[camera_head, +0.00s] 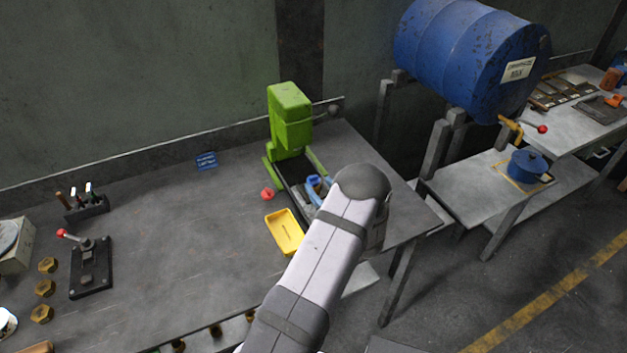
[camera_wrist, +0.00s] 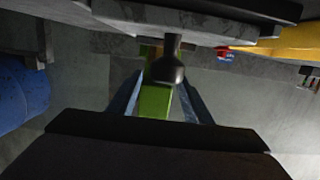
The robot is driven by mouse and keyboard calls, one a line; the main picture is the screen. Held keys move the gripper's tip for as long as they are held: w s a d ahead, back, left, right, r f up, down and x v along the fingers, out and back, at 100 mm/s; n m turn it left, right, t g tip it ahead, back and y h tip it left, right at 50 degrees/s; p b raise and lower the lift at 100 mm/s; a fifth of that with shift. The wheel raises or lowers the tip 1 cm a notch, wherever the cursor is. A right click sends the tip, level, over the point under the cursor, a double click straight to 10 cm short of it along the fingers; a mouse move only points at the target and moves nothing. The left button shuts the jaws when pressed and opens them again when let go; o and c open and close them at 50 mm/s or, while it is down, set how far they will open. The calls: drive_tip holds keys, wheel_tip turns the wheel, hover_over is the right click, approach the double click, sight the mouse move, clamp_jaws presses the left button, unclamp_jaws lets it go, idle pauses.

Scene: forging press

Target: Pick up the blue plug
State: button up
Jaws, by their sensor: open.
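In the head view my gripper (camera_head: 318,187) is at the green press (camera_head: 290,118), its light blue fingers showing just left of my wrist. In the wrist view my gripper (camera_wrist: 160,92) is open, one finger on each side. A dark knob-ended piece (camera_wrist: 167,70) shows between the fingers. It may be the blue plug, but it looks nearly black, so I cannot confirm its colour. I cannot tell whether the fingers touch it. Nothing else in view is clearly the plug; my arm hides part of the press area in the head view.
A yellow tray (camera_head: 284,231) and a red piece (camera_head: 267,193) lie near the press. A lever stand (camera_head: 92,268) and brass nuts (camera_head: 44,288) are at the left. A blue drum (camera_head: 470,55) and blue pot (camera_head: 527,166) stand right. The bench middle is clear.

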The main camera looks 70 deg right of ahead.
sight(314, 179)
drive_tip(key=shift+w+d+r+p, duration=0.15)
drive_tip(key=shift+w+d+p, duration=0.2)
drive_tip(key=shift+w+p, duration=0.2)
drive_tip(key=shift+p+x, duration=0.9)
drive_tip(key=shift+x, duration=1.05)
drive_tip(key=c, duration=0.9)
